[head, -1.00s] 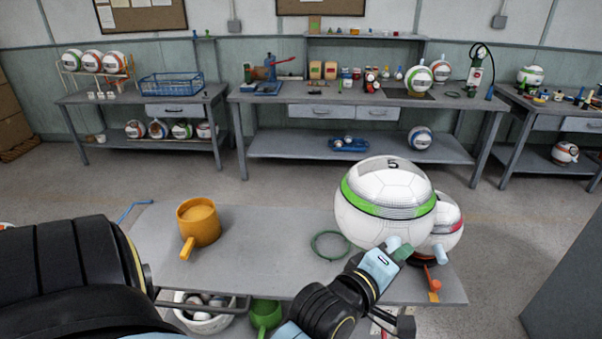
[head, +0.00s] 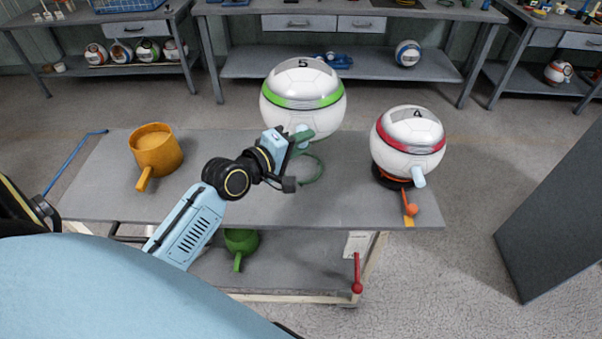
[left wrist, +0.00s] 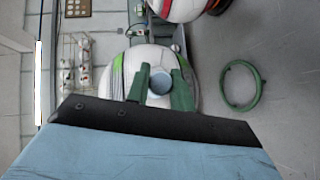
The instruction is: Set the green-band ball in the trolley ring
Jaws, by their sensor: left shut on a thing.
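The green-band ball (head: 303,118), white and marked 5, is held up in the head view. My left gripper (head: 299,142) is shut on its pale blue knob, which also shows between the green fingers (left wrist: 160,86) in the left wrist view. The green ring (head: 318,172) lies on the grey trolley top (head: 240,209), below the ball in the head picture and partly hidden by my gripper. In the left wrist view the ring (left wrist: 259,93) is empty and shows to the right of the ball, apart from it. My right gripper is not in view.
A red-band ball (head: 407,160) marked 4 sits on an orange-handled stand at the trolley's right. An orange mug-shaped holder (head: 160,152) stands at the left. A green one (head: 240,243) is on the lower shelf. The front middle of the top is clear.

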